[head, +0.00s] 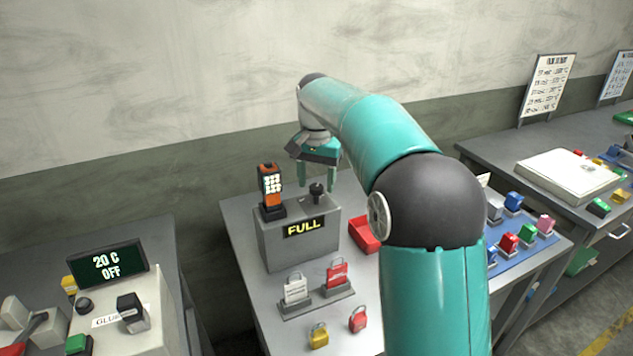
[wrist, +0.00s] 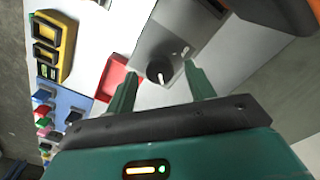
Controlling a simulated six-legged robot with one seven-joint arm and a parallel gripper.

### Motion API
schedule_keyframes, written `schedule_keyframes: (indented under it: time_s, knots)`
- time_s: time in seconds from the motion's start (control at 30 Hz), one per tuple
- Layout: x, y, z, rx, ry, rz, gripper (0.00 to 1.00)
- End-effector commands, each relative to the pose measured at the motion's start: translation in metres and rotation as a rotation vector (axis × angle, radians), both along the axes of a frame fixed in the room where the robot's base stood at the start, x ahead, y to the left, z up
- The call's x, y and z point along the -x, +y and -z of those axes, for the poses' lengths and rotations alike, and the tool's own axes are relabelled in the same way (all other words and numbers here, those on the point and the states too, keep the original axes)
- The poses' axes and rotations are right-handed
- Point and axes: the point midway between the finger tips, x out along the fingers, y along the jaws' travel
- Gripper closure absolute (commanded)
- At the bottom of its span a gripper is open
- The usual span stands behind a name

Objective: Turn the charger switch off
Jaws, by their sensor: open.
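The charger (head: 268,240) is a grey box with a display reading FULL (head: 303,228) on the middle table. An orange handheld device (head: 269,185) stands in a black cradle on its top left. A black rotary switch (head: 317,192) sits on the top right; in the wrist view the knob (wrist: 159,72) has a white pointer line. My gripper (head: 317,183) is above the charger top, pointing down. In the wrist view its two green fingers (wrist: 160,92) are apart, with the knob beyond and between their tips. I cannot tell whether they touch it.
A red tray (head: 362,234) is right of the charger. A white and a red tag (head: 337,272) stand in front, with yellow and red padlocks (head: 319,335) nearer. A left bench holds a display reading 20 C OFF (head: 107,262). A blue mat (head: 535,240) with coloured blocks is at right.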

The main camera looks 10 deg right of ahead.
Motion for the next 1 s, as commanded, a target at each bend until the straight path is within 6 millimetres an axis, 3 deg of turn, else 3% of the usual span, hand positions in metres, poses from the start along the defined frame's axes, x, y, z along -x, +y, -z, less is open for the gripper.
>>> schedule_keyframes:
  time_s: [0.37,0.6,1.0]
  knots:
    - [0.0002,-0.0002,0.0085,0.000,0.000,0.001,0.46]
    - [0.0002,-0.0002,0.0083,0.000,0.000,0.001,0.91]
    - [0.0002,-0.0003,0.0081,0.000,0.000,-0.057,0.91]
